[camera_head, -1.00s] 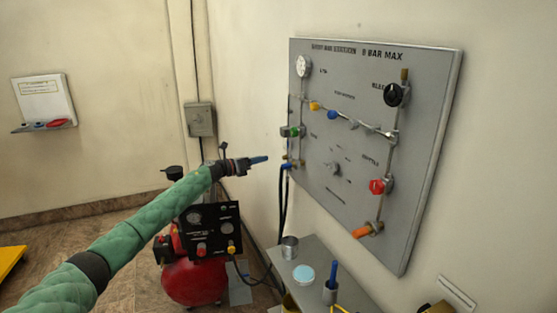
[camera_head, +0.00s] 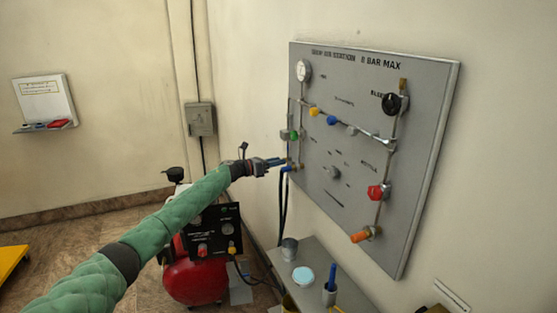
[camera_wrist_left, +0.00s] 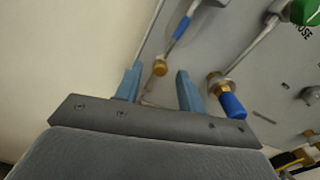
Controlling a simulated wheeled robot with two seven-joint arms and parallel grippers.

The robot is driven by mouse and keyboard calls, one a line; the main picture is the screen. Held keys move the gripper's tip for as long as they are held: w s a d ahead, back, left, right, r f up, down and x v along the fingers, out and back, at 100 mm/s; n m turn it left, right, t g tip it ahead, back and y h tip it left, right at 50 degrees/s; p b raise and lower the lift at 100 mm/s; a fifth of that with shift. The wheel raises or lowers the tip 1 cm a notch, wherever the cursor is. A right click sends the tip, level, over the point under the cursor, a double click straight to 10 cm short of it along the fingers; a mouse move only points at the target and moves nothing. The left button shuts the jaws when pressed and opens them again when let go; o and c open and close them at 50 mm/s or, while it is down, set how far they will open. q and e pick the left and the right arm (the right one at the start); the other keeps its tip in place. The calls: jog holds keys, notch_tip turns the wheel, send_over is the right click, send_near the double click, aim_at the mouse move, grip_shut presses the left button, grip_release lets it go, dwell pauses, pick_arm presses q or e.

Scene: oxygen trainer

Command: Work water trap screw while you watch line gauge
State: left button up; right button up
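The panel (camera_head: 345,215) stands on the wall, with a round white gauge (camera_head: 303,70) at its upper left; its needle is too small to read. My left gripper (camera_head: 282,162) is at the panel's lower left edge. In the left wrist view its two blue fingers (camera_wrist_left: 159,88) are apart with nothing held. A small brass screw-like end (camera_wrist_left: 160,67) shows beyond the gap between the fingertips, apart from them; I cannot tell for sure that it is the water trap screw. A brass fitting with a blue end (camera_wrist_left: 228,98) is just right of the right finger. My right gripper is out of view.
Black hoses (camera_head: 283,210) hang below the panel's left edge. A red compressor (camera_head: 195,278) stands under my left arm. A grey shelf (camera_head: 318,262) below the panel holds a metal cup (camera_head: 289,250) and a light-blue disc (camera_head: 303,276). A red knob (camera_head: 376,192) is on the panel's right.

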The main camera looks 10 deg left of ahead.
pick_arm(q)
jog(key=shift+w+d, duration=0.35)
jog(key=shift+d, duration=0.15)
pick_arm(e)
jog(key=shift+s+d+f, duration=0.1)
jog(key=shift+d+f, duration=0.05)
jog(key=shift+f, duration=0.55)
pick_arm(q)
jog(key=shift+c, duration=0.2)
grip_shut()
